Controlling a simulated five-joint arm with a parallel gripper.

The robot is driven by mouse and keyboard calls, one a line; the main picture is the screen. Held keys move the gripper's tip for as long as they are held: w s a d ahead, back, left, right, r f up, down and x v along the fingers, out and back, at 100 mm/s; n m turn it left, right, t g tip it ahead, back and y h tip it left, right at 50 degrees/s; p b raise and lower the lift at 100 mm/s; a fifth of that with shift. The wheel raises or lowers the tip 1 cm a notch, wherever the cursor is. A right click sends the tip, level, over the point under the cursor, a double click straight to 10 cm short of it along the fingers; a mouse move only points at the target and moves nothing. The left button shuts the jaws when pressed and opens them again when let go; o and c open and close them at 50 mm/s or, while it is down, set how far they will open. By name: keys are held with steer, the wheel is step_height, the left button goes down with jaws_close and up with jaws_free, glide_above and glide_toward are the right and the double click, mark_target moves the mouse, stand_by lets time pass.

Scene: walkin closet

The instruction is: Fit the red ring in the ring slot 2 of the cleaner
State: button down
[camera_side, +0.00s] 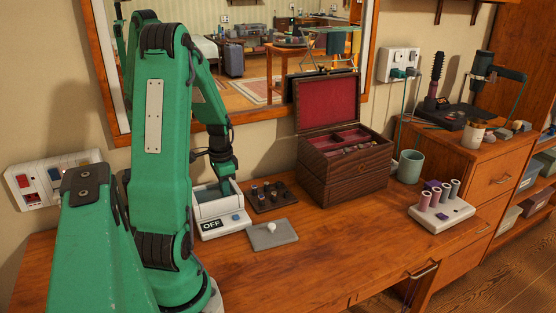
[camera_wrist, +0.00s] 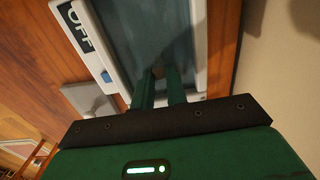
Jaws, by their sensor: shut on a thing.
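The cleaner (camera_side: 222,222) is a white box with an "OFF" label and a blue button, standing on the wooden dresser top. In the wrist view the cleaner (camera_wrist: 107,62) shows its grey-green basin inside a white rim. My gripper (camera_wrist: 159,76) reaches over the rim with its green fingertips at the basin. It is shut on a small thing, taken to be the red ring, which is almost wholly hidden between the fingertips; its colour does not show. In the side view my gripper (camera_side: 224,175) points down over the cleaner. The ring slots cannot be made out.
A dark holder (camera_side: 270,197) with several posts and a grey lid (camera_side: 272,235) with a white knob lie right of the cleaner. Beyond are an open jewellery box (camera_side: 345,175), a green mug (camera_side: 410,166) and a white roller stand (camera_side: 441,215). The wall is close behind; the front right top is clear.

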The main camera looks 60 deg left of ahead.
steer(key=c, duration=1.3)
jaws_free()
steer(key=shift+r, duration=3.85)
steer(key=w+d+r+t, duration=0.15)
steer(key=d+r, duration=0.25)
steer(key=d, duration=0.4)
steer(key=w+d+r+t+y, duration=0.1)
steer(key=w+d+r, duration=0.2)
steer(key=d, duration=0.5)
steer(key=w+d+r+t, duration=0.15)
steer(key=d+r, duration=0.25)
steer(key=d, duration=0.4)
steer(key=shift+t+h, duration=0.5)
steer(key=shift+t, duration=0.3)
steer(key=s+d, duration=0.1)
steer(key=d, duration=0.1)
steer(key=s+d, duration=0.1)
steer(key=d, duration=0.2)
steer(key=s+d+r, duration=0.1)
steer(key=d, duration=0.1)
steer(key=shift+s+d, duration=0.1)
steer(key=shift+d, duration=0.2)
